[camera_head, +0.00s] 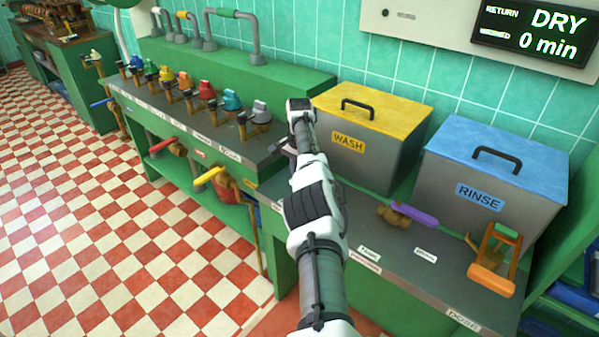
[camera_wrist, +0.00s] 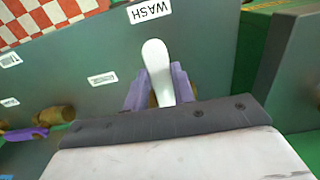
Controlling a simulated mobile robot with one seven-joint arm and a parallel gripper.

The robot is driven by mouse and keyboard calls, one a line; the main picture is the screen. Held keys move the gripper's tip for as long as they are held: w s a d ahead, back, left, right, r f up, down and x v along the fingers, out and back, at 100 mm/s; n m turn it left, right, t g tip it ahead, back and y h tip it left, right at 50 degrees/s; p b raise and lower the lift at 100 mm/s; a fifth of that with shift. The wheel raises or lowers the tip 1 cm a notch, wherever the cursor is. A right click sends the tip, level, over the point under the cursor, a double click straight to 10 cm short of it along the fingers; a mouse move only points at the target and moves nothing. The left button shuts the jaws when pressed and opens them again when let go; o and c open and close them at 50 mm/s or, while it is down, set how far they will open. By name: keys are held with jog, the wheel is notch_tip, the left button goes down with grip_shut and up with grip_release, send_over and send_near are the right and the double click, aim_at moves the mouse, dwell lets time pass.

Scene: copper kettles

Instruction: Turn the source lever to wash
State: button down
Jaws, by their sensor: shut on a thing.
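A white lever (camera_wrist: 157,62) lies between the two purple fingers of my gripper (camera_wrist: 160,84) in the wrist view. The gripper is shut on it. The lever's rounded tip points toward the white WASH label (camera_wrist: 149,11) on the grey counter, with a small gap between tip and label. The lever's base is hidden by my gripper; some brass shows beside it. In the head view my arm reaches to the counter in front of the yellow-lidded WASH tank (camera_head: 348,143); the lever and fingertips are hidden behind the arm there.
The blue-lidded RINSE tank (camera_head: 480,197) stands to the right. A purple-handled brass valve (camera_head: 413,215) and an orange lever device (camera_head: 492,272) are on the counter (camera_head: 400,275). Several coloured taps (camera_head: 207,90) line the left counter. A display (camera_head: 535,32) reads DRY 0 min.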

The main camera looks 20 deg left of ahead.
jog(key=shift+w+r, duration=0.1)
jog(key=shift+r, duration=0.1)
jog(key=c, duration=1.2)
grip_release()
jog(key=shift+f, duration=0.1)
jog(key=shift+o, duration=0.2)
notch_tip(320, 180, up, 14)
jog(key=p, duration=0.3)
jog(key=shift+p, duration=0.3)
jog(key=shift+f, duration=0.1)
